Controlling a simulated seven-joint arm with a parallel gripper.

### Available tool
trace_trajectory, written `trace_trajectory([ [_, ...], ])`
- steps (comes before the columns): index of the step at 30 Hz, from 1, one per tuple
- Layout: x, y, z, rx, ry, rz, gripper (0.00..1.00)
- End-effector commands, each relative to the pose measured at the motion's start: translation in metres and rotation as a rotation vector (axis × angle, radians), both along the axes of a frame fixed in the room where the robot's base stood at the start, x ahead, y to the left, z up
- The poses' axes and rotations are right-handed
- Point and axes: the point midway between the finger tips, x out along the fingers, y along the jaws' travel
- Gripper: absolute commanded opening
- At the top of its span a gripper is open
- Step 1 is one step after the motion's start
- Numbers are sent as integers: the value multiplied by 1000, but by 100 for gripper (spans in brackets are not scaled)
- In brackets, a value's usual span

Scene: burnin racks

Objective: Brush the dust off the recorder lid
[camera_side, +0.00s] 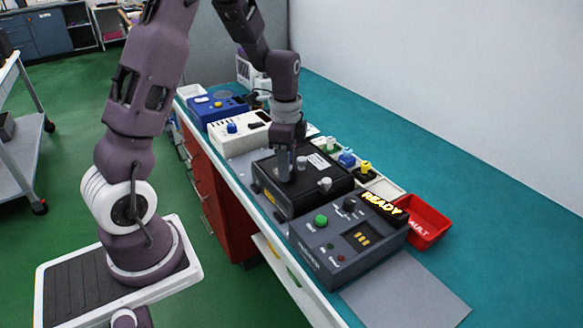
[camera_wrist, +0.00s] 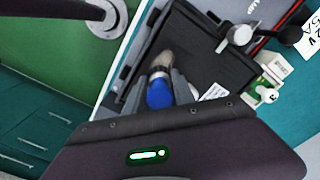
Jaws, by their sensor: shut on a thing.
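The recorder is a black box with a flat black lid (camera_side: 322,173) in the middle of the bench in the side view. The lid also fills the middle of the wrist view (camera_wrist: 205,55). My gripper (camera_side: 285,172) is over the left part of the lid. In the wrist view my gripper (camera_wrist: 161,84) is shut on a brush (camera_wrist: 159,94) with a blue handle, a metal collar and pale brown bristles. The bristles point at the lid and appear at or just above it; contact is unclear. I cannot make out dust.
A grey control box (camera_side: 347,243) with a green button and a READY sign stands in front of the recorder. A red tray (camera_side: 427,222) is to its right. White and blue devices (camera_side: 240,131) stand behind. Small coloured-knob parts (camera_side: 347,158) line the recorder's right side.

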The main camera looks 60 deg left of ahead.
Motion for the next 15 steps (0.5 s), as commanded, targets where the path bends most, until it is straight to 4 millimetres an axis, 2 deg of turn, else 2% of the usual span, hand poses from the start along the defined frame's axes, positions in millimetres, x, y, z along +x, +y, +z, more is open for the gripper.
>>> trace_trajectory([
  [15, 0, 45, -1, 1, 1, 0, 0],
])
